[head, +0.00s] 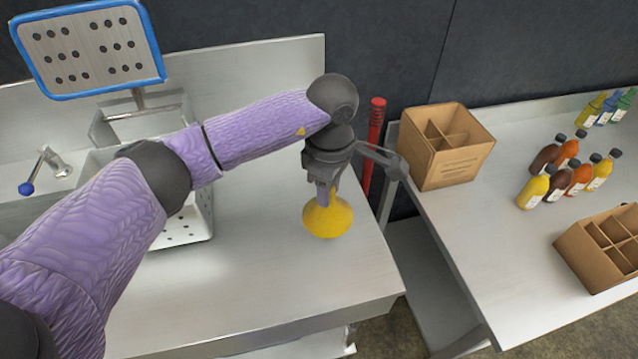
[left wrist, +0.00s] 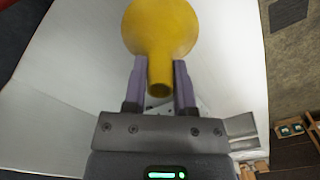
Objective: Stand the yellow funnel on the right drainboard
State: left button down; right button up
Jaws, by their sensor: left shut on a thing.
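The yellow funnel (head: 328,219) is at the right drainboard (head: 260,285), with its wide mouth down and its spout up. My left gripper (head: 325,198) is above it and shut on the spout. In the left wrist view the funnel (left wrist: 162,35) shows its spout between the two fingers of the gripper (left wrist: 160,85). The rim looks at or very near the steel surface; I cannot tell whether it touches. My right gripper is in neither view.
A perforated white basket (head: 195,215) stands left of the gripper, partly behind my arm. A red-handled tool (head: 374,135) stands in the gap by the second table (head: 480,230). That table holds cardboard boxes (head: 445,150) and several bottles (head: 560,175). The drainboard's front is clear.

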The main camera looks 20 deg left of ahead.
aim_at(329, 217)
pick_arm(q)
jog(key=n+p, duration=0.1)
jog(key=n, duration=0.2)
jog(key=shift+w, duration=0.1)
jog(key=shift+d+f+n, duration=0.1)
jog(key=shift+f+n, duration=0.15)
jog(key=shift+n, duration=0.15)
notch_tip(329, 217, down, 7)
jog(key=b, duration=0.5)
jog(key=shift+f+b, duration=0.25)
jog(key=shift+b, duration=0.1)
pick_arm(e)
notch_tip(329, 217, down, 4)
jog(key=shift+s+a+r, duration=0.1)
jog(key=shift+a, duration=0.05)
pick_arm(q)
jog(key=shift+f, duration=0.2)
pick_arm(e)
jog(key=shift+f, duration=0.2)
